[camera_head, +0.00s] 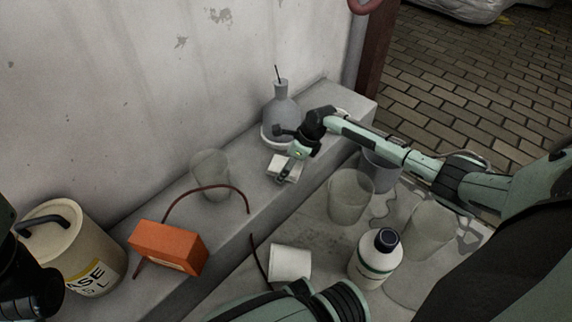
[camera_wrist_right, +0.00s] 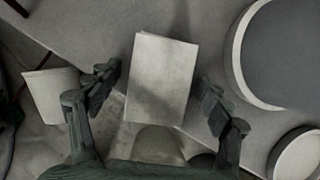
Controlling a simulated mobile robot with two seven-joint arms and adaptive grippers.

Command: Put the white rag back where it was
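The white rag (camera_head: 284,168) is a small flat folded block on the grey ledge, beside the grey flask (camera_head: 281,115). My right gripper (camera_head: 291,168) is directly over the rag and hides part of it. In the right wrist view the rag (camera_wrist_right: 160,80) is a pale upright rectangle between the two spread fingers of the right gripper (camera_wrist_right: 158,88). A gap shows between the rag and each finger, so the gripper is open and empty. At the left edge of the head view only a dark part of my left arm shows; its fingers are out of frame.
A clear cup (camera_head: 211,174), a thin reddish cable (camera_head: 190,193), an orange box (camera_head: 167,247) and a beige canister (camera_head: 82,245) stand along the ledge. Lower down are a white cup (camera_head: 290,262), a white bottle (camera_head: 375,262) and clear cups (camera_head: 351,197). The wall rises behind.

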